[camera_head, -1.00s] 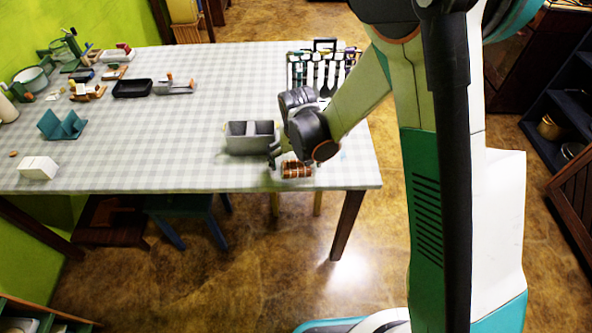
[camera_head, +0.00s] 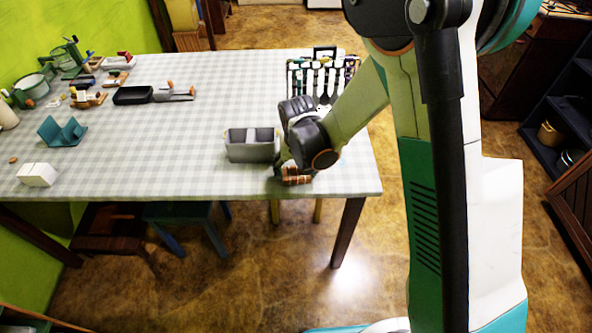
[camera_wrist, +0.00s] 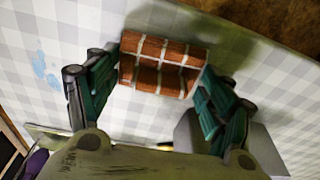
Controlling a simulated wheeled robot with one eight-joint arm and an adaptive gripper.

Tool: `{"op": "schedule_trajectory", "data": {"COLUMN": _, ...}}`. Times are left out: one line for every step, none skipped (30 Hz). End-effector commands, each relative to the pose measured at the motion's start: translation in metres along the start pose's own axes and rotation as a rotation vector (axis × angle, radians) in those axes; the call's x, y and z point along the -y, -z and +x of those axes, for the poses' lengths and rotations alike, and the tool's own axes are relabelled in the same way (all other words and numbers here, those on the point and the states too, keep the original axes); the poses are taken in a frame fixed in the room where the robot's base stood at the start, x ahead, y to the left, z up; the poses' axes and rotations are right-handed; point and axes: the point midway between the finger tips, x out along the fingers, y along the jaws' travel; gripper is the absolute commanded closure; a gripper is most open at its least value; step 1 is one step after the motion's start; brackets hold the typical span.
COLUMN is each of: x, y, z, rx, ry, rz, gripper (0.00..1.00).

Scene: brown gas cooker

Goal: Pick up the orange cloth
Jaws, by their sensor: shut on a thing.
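The orange cloth (camera_head: 297,176), a brown-orange check with pale lines, is near the front right edge of the table. In the wrist view the cloth (camera_wrist: 160,66) is bunched into a ridge between the two green fingers. My gripper (camera_wrist: 160,76) is shut on it, with one finger at each side. In the head view my gripper (camera_head: 286,171) is low at the table's front edge, and my wrist hides part of it. I cannot tell whether the cloth is clear of the tabletop.
A grey two-part container (camera_head: 250,152) stands just left of my gripper. A utensil rack (camera_head: 300,75) stands behind my arm. A black tray (camera_head: 132,96), a teal stand (camera_head: 62,133) and a white box (camera_head: 37,174) are farther left. The checked table (camera_head: 160,150) is clear between.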

Motion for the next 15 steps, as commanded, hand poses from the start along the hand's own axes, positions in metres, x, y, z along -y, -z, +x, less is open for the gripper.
{"op": "schedule_trajectory", "data": {"x": 0.000, "y": 0.001, "z": -0.005, "rx": 0.000, "ry": 0.000, "rz": 0.000, "gripper": 0.45}}
{"op": "schedule_trajectory", "data": {"x": 0.000, "y": 0.001, "z": -0.008, "rx": 0.000, "ry": 0.000, "rz": 0.000, "gripper": 0.45}}
{"op": "schedule_trajectory", "data": {"x": 0.000, "y": 0.002, "z": -0.013, "rx": 0.000, "ry": 0.000, "rz": 0.000, "gripper": 0.45}}
{"op": "schedule_trajectory", "data": {"x": 0.000, "y": 0.002, "z": -0.017, "rx": 0.000, "ry": 0.000, "rz": 0.000, "gripper": 0.45}}
{"op": "schedule_trajectory", "data": {"x": 0.000, "y": 0.003, "z": -0.022, "rx": 0.000, "ry": 0.000, "rz": 0.000, "gripper": 0.45}}
{"op": "schedule_trajectory", "data": {"x": 0.000, "y": 0.004, "z": -0.029, "rx": 0.000, "ry": 0.000, "rz": 0.000, "gripper": 0.45}}
{"op": "schedule_trajectory", "data": {"x": 0.000, "y": 0.005, "z": -0.035, "rx": 0.000, "ry": 0.000, "rz": 0.000, "gripper": 0.45}}
{"op": "schedule_trajectory", "data": {"x": 0.000, "y": 0.006, "z": -0.042, "rx": 0.000, "ry": 0.000, "rz": 0.000, "gripper": 0.45}}
{"op": "schedule_trajectory", "data": {"x": 0.000, "y": 0.007, "z": -0.052, "rx": 0.000, "ry": 0.000, "rz": 0.000, "gripper": 0.45}}
{"op": "schedule_trajectory", "data": {"x": 0.000, "y": 0.009, "z": -0.060, "rx": 0.000, "ry": 0.000, "rz": 0.000, "gripper": 0.45}}
{"op": "schedule_trajectory", "data": {"x": 0.000, "y": 0.010, "z": -0.069, "rx": 0.000, "ry": 0.000, "rz": 0.000, "gripper": 0.45}}
{"op": "schedule_trajectory", "data": {"x": 0.000, "y": 0.012, "z": -0.080, "rx": 0.000, "ry": 0.000, "rz": 0.000, "gripper": 0.45}}
{"op": "schedule_trajectory", "data": {"x": 0.000, "y": 0.013, "z": -0.089, "rx": 0.000, "ry": 0.000, "rz": 0.000, "gripper": 0.45}}
{"op": "schedule_trajectory", "data": {"x": 0.000, "y": 0.014, "z": -0.097, "rx": 0.000, "ry": 0.000, "rz": 0.000, "gripper": 0.45}}
{"op": "schedule_trajectory", "data": {"x": 0.000, "y": 0.016, "z": -0.109, "rx": 0.000, "ry": 0.000, "rz": 0.000, "gripper": 0.45}}
